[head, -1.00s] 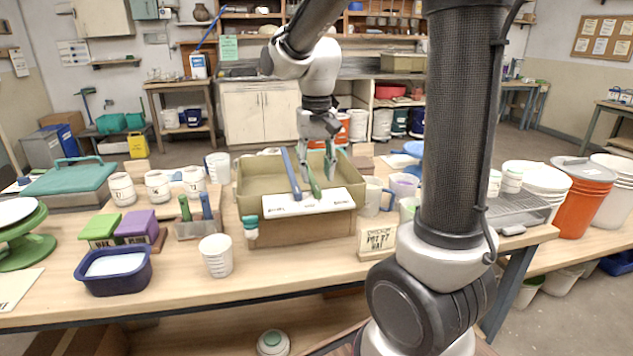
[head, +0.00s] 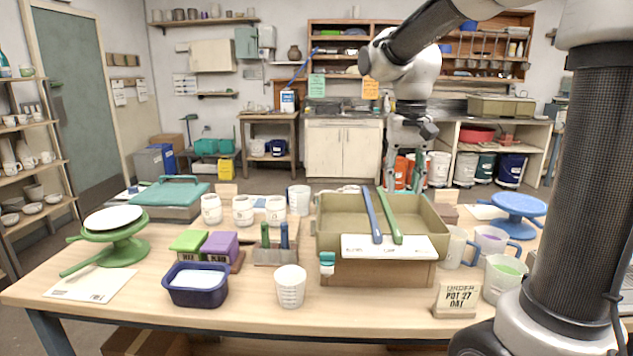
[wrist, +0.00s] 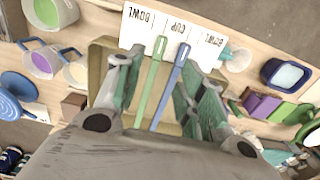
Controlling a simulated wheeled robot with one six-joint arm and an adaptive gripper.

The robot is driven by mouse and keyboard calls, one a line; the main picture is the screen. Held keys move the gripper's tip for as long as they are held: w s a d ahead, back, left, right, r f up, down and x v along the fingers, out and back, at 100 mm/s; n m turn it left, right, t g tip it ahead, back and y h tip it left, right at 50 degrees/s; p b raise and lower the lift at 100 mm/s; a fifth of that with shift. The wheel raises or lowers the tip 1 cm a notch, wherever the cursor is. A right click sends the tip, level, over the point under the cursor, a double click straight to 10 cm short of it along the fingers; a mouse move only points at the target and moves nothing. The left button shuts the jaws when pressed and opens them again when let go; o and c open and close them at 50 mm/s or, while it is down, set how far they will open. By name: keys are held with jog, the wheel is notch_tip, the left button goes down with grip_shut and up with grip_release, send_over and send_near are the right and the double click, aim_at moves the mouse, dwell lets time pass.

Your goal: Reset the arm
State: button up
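My gripper (head: 403,170) hangs from my raised arm above the back of the large olive tray (head: 330,243), fingers pointing down. In the wrist view my gripper (wrist: 160,95) has its two fingers spread apart with nothing held between them. A blue stick (head: 371,214) and a green stick (head: 389,215) lie side by side, slanting over the tray's front edge. The blue stick (wrist: 172,85) and green stick (wrist: 148,85) show below and between the fingers in the wrist view, apart from them. A white label card (head: 385,247) is at the tray's front.
Cups (head: 243,210), a navy tub (head: 195,283), a white cup (head: 290,287) and green and purple blocks (head: 220,246) stand left of the tray. Pitchers (head: 458,248), an order sign (head: 456,299) and a blue turntable (head: 518,205) stand right.

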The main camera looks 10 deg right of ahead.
jog(key=s+d+f+n+t, duration=0.1)
jog(key=s+t, duration=0.1)
jog(key=s, duration=0.7)
jog(key=s+d+f+n+t, duration=0.1)
jog(key=s+d+n+t, duration=0.1)
jog(key=s, duration=0.6)
jog(key=shift+s+f, duration=0.2)
jog(key=shift+s, duration=0.2)
